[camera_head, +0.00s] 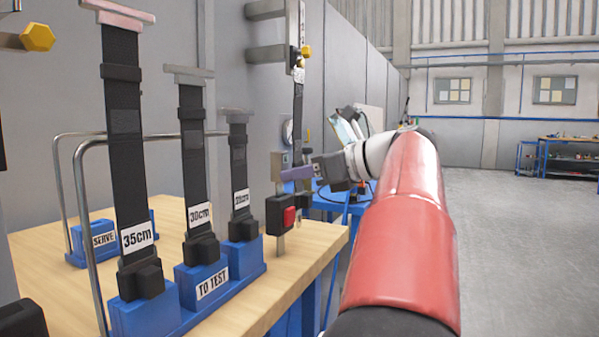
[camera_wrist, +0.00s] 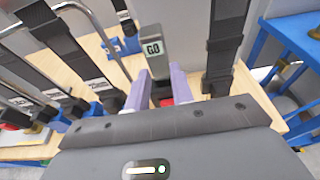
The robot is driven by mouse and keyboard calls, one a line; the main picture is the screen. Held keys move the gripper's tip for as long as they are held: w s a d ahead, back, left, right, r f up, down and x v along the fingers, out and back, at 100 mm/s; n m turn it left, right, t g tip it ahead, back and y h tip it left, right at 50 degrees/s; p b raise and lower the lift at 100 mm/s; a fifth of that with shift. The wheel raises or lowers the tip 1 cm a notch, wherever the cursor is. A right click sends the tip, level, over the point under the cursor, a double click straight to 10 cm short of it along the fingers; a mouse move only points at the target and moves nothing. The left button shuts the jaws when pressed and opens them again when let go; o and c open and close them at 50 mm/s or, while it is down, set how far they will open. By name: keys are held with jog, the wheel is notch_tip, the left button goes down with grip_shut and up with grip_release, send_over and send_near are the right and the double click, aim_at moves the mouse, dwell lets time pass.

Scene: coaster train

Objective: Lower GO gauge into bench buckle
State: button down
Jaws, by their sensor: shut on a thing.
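The GO gauge is a grey block (camera_head: 279,163) with a white GO label, seen upright in the wrist view (camera_wrist: 152,48). My gripper is shut on it with its purple fingers (camera_head: 297,173), one on each side in the wrist view (camera_wrist: 158,88). The bench buckle (camera_head: 279,212) is black with a red button and stands on a metal stalk at the bench's right edge. The gauge is directly above the buckle in the head view. Whether its lower end touches or enters the buckle slot I cannot tell.
A blue TO TEST rack (camera_head: 212,283) on the wooden bench (camera_head: 52,285) holds upright black belts labelled 35cm, 30cm and another length. Bent metal rails and a SERVE rack (camera_head: 90,242) stand behind. A dark strap (camera_wrist: 222,45) hangs close right of the gauge.

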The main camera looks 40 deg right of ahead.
jog(key=shift+f+b, duration=0.4)
jog(key=shift+f, duration=0.35)
jog(key=c, duration=1.1)
grip_release()
jog(key=p+v, duration=0.1)
jog(key=v, duration=0.6)
jog(key=shift+s+d+r, duration=0.1)
jog(key=shift+s, duration=0.3)
